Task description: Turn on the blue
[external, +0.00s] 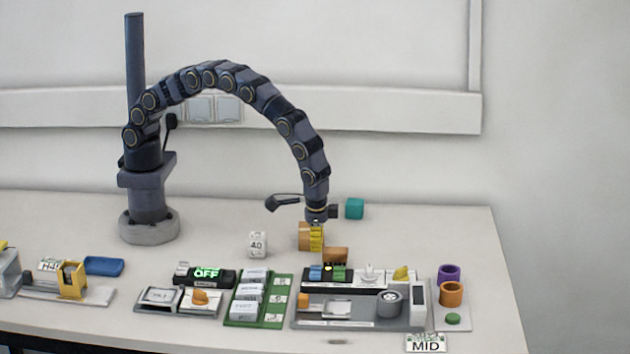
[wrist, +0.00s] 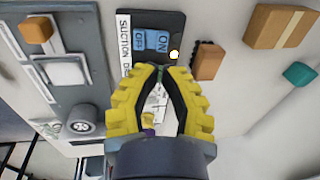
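The blue switch (wrist: 158,40), with ON and OFF lettering, sits on a dark panel beside a white SUCTION label in the wrist view. In the external view the blue switch (external: 316,272) is left of a green switch (external: 338,272) on the same panel. My gripper (wrist: 160,69) has yellow ribbed fingers whose tips come together just short of the blue switch in the picture. They look shut with nothing clearly held. In the external view my gripper (external: 316,250) hangs pointing down above and behind the panel. The green switch is mostly hidden by the fingertips in the wrist view.
A brown block (external: 335,255) stands right behind the panel. A cardboard box (wrist: 280,22) and a teal cube (external: 354,208) are further back. A grey tray unit (external: 415,315) is in front, and purple and orange cups (external: 451,294) stand right. The back table is mostly clear.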

